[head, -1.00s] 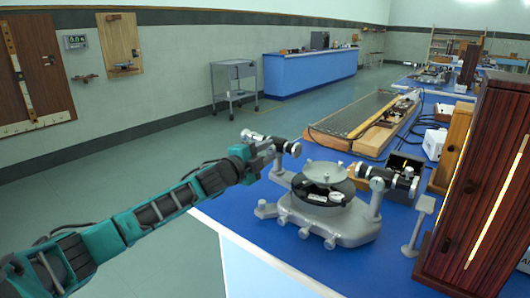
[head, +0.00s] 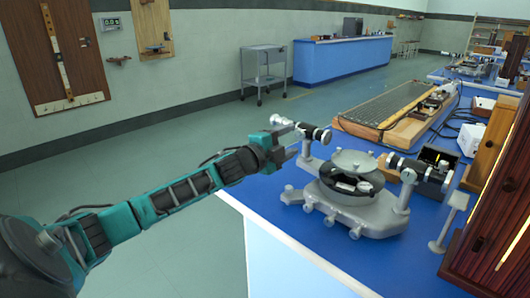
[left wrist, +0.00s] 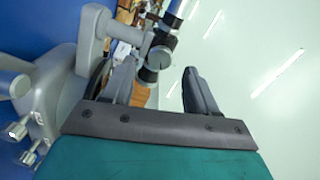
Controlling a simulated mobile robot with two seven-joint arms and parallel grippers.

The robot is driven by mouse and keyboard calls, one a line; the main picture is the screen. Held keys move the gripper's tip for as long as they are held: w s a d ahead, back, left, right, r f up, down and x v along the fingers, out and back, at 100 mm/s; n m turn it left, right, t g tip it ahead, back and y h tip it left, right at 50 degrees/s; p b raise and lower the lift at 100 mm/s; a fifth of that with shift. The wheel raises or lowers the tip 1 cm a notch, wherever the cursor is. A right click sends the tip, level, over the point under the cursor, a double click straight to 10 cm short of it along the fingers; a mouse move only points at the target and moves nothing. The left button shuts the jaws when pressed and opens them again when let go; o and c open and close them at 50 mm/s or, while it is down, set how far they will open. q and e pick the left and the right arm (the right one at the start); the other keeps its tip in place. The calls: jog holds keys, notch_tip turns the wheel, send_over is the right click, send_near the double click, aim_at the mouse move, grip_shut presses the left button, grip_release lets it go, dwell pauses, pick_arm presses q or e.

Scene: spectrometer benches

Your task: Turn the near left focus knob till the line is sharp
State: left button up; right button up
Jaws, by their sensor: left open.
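A grey spectrometer (head: 352,192) stands near the left corner of the blue bench. Its left tube (head: 314,132) sits on a post, with a dark, silver-ringed end toward my arm. A second tube (head: 405,168) is on its right side. My left gripper (head: 293,141) is open at the left tube's near end. In the left wrist view, the tube's dark and silver end (left wrist: 157,58) reaches between my open fingers (left wrist: 160,78), closer to the left finger. I cannot tell whether it touches that finger. The focus knob is too small to single out for sure. My right gripper is out of view.
A tall wooden cabinet (head: 490,215) with a glowing slit stands at the right. A small stand (head: 450,222) is between it and the spectrometer. A long grating-topped board (head: 385,108) and an open dark box (head: 428,180) lie behind. The floor left of the bench is clear.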

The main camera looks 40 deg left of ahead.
pick_arm(q)
jog(key=s, duration=1)
jog(key=shift+a, duration=0.4)
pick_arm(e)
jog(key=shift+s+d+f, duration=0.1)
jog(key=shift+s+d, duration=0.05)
pick_arm(q)
jog(key=shift+f, duration=0.1)
jog(key=s+d+f+n+g+p, duration=0.2)
jog(key=s+d+f+n, duration=0.25)
jog(key=f, duration=0.45)
jog(key=s+d+f+n+g+p, duration=0.2)
jog(key=s+d+f+n, duration=0.3)
jog(key=f, duration=0.3)
jog(key=s+d+f+n+g+p, duration=0.1)
jog(key=s+d+f+n, duration=0.1)
jog(key=s+d, duration=0.3)
jog(key=s+d+f+n+g+p, duration=0.1)
jog(key=s+d+f, duration=0.3)
jog(key=d, duration=0.4)
jog(key=shift+s+d+f+n+g+h, duration=0.35)
jog(key=shift+f+n+g, duration=0.1)
jog(key=shift+n+g, duration=0.2)
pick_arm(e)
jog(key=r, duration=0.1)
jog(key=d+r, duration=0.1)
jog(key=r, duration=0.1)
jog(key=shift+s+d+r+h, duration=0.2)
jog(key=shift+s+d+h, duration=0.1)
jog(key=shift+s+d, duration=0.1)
